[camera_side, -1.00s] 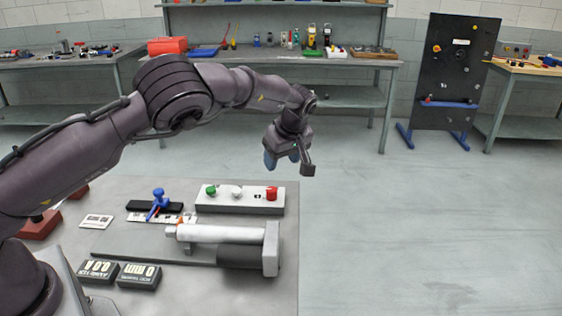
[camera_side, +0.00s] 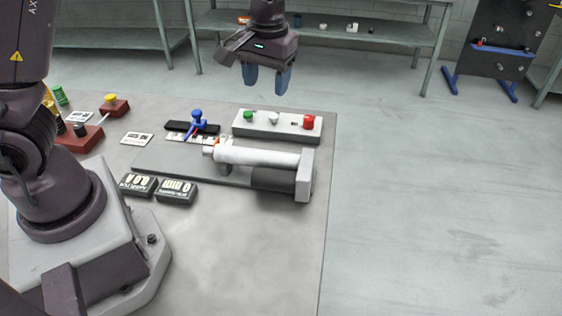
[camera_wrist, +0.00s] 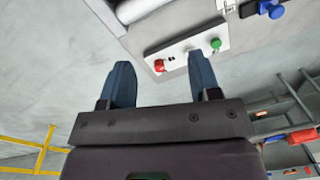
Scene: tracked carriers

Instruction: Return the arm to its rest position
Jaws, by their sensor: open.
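My gripper (camera_side: 266,82) hangs above and behind the far edge of the grey table, fingers pointing down, apart from everything. Its two blue fingers are spread with nothing between them; they also show in the wrist view (camera_wrist: 160,85). Below and in front of it in the side view is a white control box (camera_side: 277,125) with a green button, a pale knob and a red button. The box shows beyond the fingers in the wrist view (camera_wrist: 190,48). My arm's base stands at the left of the table.
A white and dark cylinder device (camera_side: 262,158) lies on the table (camera_side: 260,250). A blue clamp-like piece (camera_side: 196,122), two black display blocks (camera_side: 176,191) and a red block with a yellow button (camera_side: 115,107) stand left. The table's front is bare. A shelf bench (camera_side: 340,32) stands behind.

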